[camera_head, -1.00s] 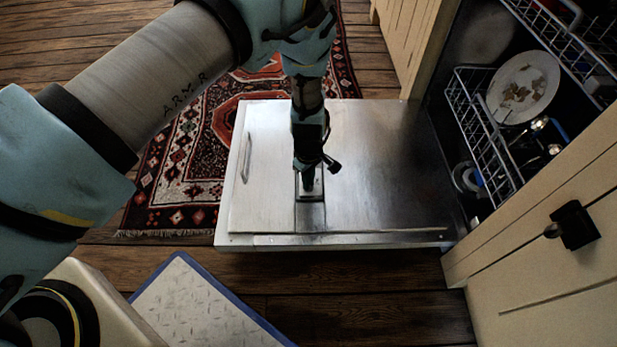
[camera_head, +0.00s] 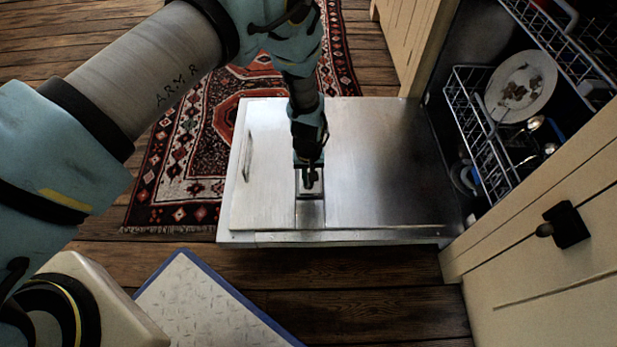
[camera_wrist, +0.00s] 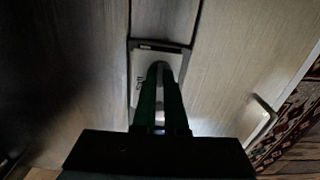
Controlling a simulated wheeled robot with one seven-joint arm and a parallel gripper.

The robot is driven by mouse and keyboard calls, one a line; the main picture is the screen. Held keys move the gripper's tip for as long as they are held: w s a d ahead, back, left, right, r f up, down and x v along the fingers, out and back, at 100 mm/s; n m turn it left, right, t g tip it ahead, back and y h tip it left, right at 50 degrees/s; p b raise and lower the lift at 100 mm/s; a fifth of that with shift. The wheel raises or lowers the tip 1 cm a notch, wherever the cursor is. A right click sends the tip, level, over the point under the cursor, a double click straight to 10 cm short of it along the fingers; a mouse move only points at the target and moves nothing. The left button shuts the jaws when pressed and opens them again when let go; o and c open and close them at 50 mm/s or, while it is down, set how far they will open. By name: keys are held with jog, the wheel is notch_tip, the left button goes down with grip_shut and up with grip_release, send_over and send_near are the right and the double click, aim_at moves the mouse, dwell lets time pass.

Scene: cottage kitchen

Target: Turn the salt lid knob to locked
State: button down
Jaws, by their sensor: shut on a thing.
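The salt lid (camera_head: 311,192) is a small panel set in the steel inner face of the lowered dishwasher door (camera_head: 385,170). In the wrist view the pale lid plate (camera_wrist: 138,68) carries small lettering that I cannot read. My gripper (camera_head: 311,182) points down onto the lid, and its fingers (camera_wrist: 160,100) are shut on the knob there. The knob is mostly hidden between the fingers, so its locked or unlocked setting cannot be read.
The dishwasher's wire rack (camera_head: 482,135) holds a stained plate (camera_head: 521,84) to the right. A cream cabinet front (camera_head: 530,270) with a black handle (camera_head: 566,225) stands at the lower right. A patterned rug (camera_head: 185,160) lies on the wooden floor.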

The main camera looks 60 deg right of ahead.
jog(key=shift+m, duration=0.3)
jog(key=c, duration=1)
grip_release()
jog(key=shift+o, duration=0.2)
notch_tip(320, 180, up, 11)
jog(key=p, duration=0.2)
jog(key=shift+p, duration=0.35)
jog(key=shift+w, duration=0.1)
